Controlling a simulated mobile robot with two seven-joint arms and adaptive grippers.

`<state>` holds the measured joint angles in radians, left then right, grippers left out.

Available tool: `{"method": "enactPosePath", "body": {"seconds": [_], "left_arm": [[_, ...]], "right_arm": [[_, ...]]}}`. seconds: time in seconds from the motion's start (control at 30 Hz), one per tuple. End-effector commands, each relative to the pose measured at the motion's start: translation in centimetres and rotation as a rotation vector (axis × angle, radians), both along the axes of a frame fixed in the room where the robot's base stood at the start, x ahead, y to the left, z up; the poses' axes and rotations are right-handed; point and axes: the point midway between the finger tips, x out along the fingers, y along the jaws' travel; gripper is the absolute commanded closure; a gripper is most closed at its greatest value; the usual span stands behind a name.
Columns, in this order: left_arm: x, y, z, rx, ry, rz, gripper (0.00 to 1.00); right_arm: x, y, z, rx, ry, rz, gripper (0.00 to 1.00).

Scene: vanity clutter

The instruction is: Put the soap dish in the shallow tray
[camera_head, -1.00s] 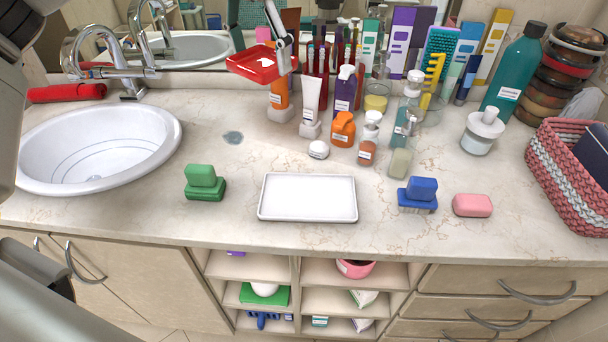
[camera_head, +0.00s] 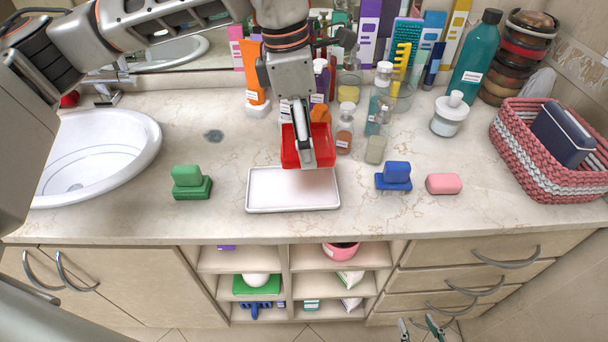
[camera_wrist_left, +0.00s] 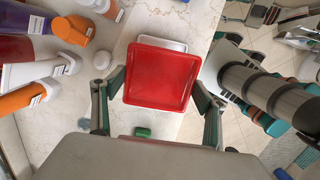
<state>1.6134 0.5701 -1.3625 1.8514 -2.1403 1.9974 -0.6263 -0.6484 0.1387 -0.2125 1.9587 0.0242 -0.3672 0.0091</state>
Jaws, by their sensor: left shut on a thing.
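The red soap dish (camera_head: 309,146) is a square, shallow dish. My left gripper (camera_head: 300,150) is shut on it and holds it above the back part of the shallow tray. The left wrist view shows the empty red dish (camera_wrist_left: 160,78) between the two fingers. The white rectangular shallow tray (camera_head: 292,203) lies on the counter near its front edge, its visible part empty. The dish hides its back right part, and its rim shows past the dish in the left wrist view (camera_wrist_left: 165,42). My right gripper (camera_head: 420,328) is open and empty, low in front of the drawers.
A green soap-and-brush pair (camera_head: 190,183) stands left of the tray. A blue one (camera_head: 395,176) and a pink soap bar (camera_head: 444,184) lie to its right. Bottles, including an orange tube (camera_head: 251,72), crowd behind. A woven basket (camera_head: 540,165) stands at right, the sink (camera_head: 95,155) at left.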

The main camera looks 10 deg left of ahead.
Motion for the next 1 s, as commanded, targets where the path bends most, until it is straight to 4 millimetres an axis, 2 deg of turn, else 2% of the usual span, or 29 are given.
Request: {"method": "enactPosePath", "body": {"seconds": [0.1,0.3,0.53,0.77,1.0], "left_arm": [[-0.1,0.0,-2.9,-0.001,0.005,0.000,0.55],[0.0,0.0,-6.1,-0.001,0.002,0.001,0.55],[0.0,0.0,-7.6,0.000,0.001,0.002,0.55],[0.0,0.0,-10.4,-0.001,0.002,0.003,0.55],[0.1,0.0,-10.6,0.000,-0.002,0.002,0.55]], "right_arm": [[0.0,0.0,0.2,0.000,-0.001,0.000,0.60],[0.1,0.0,0.5,0.001,-0.004,0.000,0.60],[0.2,0.0,0.7,0.001,-0.006,0.000,0.60],[0.2,0.0,0.9,0.001,-0.006,0.000,0.60],[0.1,0.0,0.8,0.000,-0.005,0.000,0.60]]}}
